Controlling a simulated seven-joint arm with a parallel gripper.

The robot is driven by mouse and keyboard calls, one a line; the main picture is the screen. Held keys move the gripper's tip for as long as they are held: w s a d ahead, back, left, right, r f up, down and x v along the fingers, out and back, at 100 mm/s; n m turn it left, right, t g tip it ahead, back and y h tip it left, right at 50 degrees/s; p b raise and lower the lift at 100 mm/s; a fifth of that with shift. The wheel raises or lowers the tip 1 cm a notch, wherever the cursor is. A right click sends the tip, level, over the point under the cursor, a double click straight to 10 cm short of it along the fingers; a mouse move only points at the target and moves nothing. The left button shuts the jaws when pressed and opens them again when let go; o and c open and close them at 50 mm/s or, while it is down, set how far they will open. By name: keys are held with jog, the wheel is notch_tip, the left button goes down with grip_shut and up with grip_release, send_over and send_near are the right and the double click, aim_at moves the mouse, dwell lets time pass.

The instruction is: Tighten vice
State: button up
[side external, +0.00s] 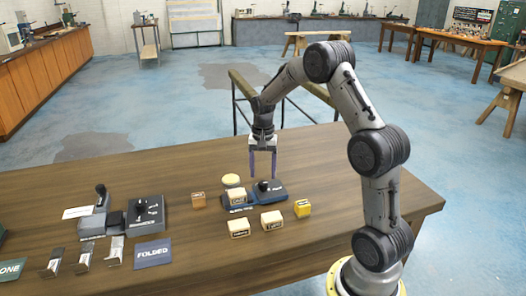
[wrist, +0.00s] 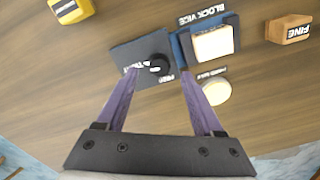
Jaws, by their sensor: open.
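The block vice (side external: 240,207) is a blue holder on the wooden table with a cream block (side external: 237,195) sitting in it. In the wrist view the vice (wrist: 184,52) and its cream block (wrist: 213,43) are right of centre. Beside it is a dark plate (wrist: 130,52) with a round black knob (wrist: 160,63) and small white lettering that I cannot read surely. The knob (side external: 263,187) also shows in the side view. My gripper (side external: 262,176) points down, open and empty, above the knob plate. In the wrist view its purple fingers (wrist: 159,72) appear either side of the knob, apart from it.
A pale round disc (side external: 231,180), a FINE block (side external: 198,200), a yellow block (side external: 302,208) and two cream blocks (side external: 271,220) stand around the vice. Left are a dark lever box (side external: 146,214), a FOLDED plate (side external: 153,253) and metal pieces (side external: 83,259). The front right table is clear.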

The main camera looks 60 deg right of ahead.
aim_at(263, 183)
notch_tip(263, 183, up, 9)
dwell(0.3)
jog(key=shift+r, duration=0.1)
jog(key=s+a+r+n+t, duration=0.2)
jog(key=a+r, duration=0.4)
jog(key=a, duration=0.1)
jog(key=s+a+r+n+t, duration=0.1)
jog(key=s+a+r+n, duration=0.15)
jog(key=a+r, duration=0.5)
jog(key=s+a+n+t, duration=0.2)
jog(key=s+a+n, duration=0.2)
jog(key=s+a, duration=0.4)
jog(key=s+a+f+n, duration=0.1)
jog(key=s+f+n, duration=0.4)
jog(key=s, duration=0.3)
jog(key=shift+s+f+t, duration=0.3)
jog(key=shift+s+f, duration=0.05)
jog(key=shift+f, duration=0.4)
